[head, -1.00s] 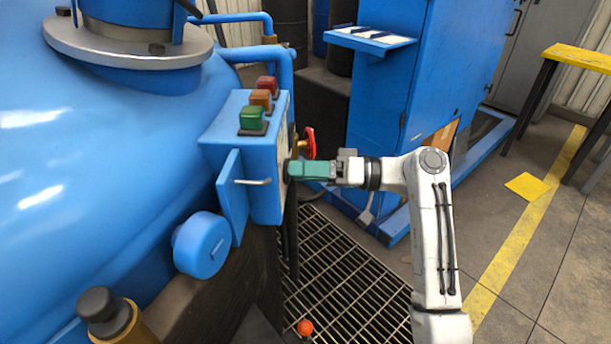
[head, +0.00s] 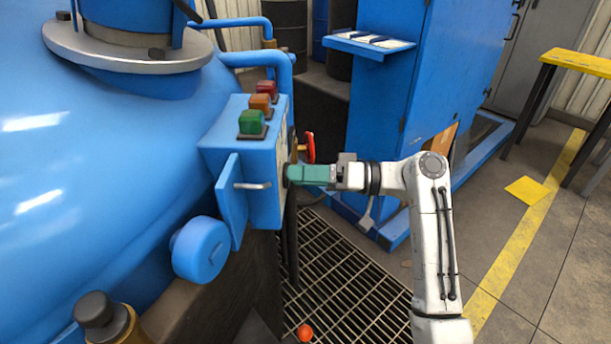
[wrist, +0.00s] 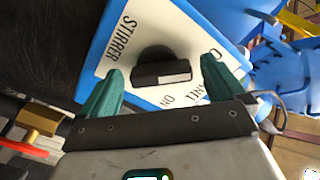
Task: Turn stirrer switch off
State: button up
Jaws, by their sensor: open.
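The stirrer switch (wrist: 160,75) is a black rotary knob with a pale stripe, on a white label plate (wrist: 125,28) marked STIRRER and ON. It shows in the wrist view between the two green fingers of my gripper (wrist: 160,64). The fingers are open, one on each side of the knob, and I see no clear contact. In the head view my gripper (head: 290,174) is at the right face of the blue control box (head: 238,150). The switch is hidden there.
Green (head: 252,123), orange (head: 260,102) and red (head: 267,89) buttons sit on the box top. A red handle (head: 310,147) is just behind my gripper. The blue tank (head: 110,180) fills the left. A blue cabinet (head: 420,90) stands behind. Grating (head: 345,270) lies below.

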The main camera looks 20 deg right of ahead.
jog(key=v, duration=1)
jog(key=shift+s+d+p, duration=0.2)
jog(key=shift+d+p, duration=0.1)
jog(key=shift+d, duration=0.05)
jog(key=shift+f, duration=0.1)
jog(key=s+a+f+m+g+h, duration=0.1)
jog(key=s+a+f+m+h, duration=0.2)
jog(key=f, duration=0.6)
jog(key=s+a+f+g+h, duration=0.1)
jog(key=s+a+f+h, duration=0.3)
jog(key=f, duration=0.5)
jog(key=s+d+f+m+g+h, duration=0.1)
jog(key=s+f+g+h, duration=0.25)
jog(key=s+f, duration=0.75)
jog(key=s+d+g+h, duration=0.1)
jog(key=s+d+h, duration=0.15)
jog(key=s, duration=0.55)
jog(key=s+d+h, duration=0.1)
jog(key=s+h, duration=0.2)
jog(key=s, duration=0.4)
notch_tip(320, 180, up, 17)
jog(key=p, duration=1.5)
jog(key=shift+d+p, duration=0.35)
jog(key=shift+s+f, duration=0.1)
